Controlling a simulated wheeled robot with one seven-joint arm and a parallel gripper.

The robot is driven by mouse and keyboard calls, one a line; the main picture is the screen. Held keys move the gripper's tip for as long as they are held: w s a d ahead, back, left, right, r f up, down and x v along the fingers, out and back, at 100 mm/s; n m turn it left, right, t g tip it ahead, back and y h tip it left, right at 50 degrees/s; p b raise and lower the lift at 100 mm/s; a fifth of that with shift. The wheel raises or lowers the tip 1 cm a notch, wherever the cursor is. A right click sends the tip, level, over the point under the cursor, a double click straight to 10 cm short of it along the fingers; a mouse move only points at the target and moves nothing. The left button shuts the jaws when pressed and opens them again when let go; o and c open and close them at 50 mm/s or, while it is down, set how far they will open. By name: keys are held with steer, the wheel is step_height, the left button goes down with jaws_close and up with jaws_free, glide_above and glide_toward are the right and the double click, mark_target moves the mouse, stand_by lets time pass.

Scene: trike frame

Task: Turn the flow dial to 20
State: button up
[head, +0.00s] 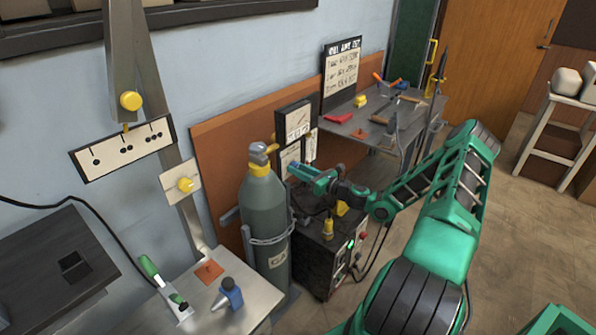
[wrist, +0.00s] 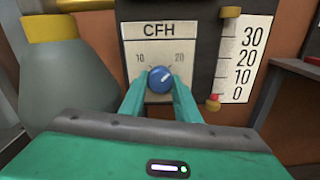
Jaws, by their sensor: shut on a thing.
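The flow dial (wrist: 160,79) is a round blue knob on a pale plate marked CFH (wrist: 159,30), with 10 at upper left and 20 at upper right. Its white pointer line slants up and to the right, toward the 20 side. My gripper (wrist: 160,84) has its two green fingers on either side of the knob, shut on it. In the head view my gripper (head: 302,171) reaches in beside the grey gas cylinder (head: 265,212), and the dial cannot be made out clearly there.
Right of the dial is a vertical gauge (wrist: 241,60) marked 0 to 30, with a red ball near its bottom. The cylinder stands close on the left. A dark machine (head: 325,254) sits below my gripper. A tool-covered table (head: 372,135) is behind.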

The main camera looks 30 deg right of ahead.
steer(key=shift+d+f, duration=0.1)
steer(key=shift+d, duration=0.2)
steer(key=o, duration=1)
steer(key=shift+o, duration=0.2)
steer(key=shift+a, duration=0.1)
steer(key=v, duration=1)
steer(key=shift+s, duration=0.35)
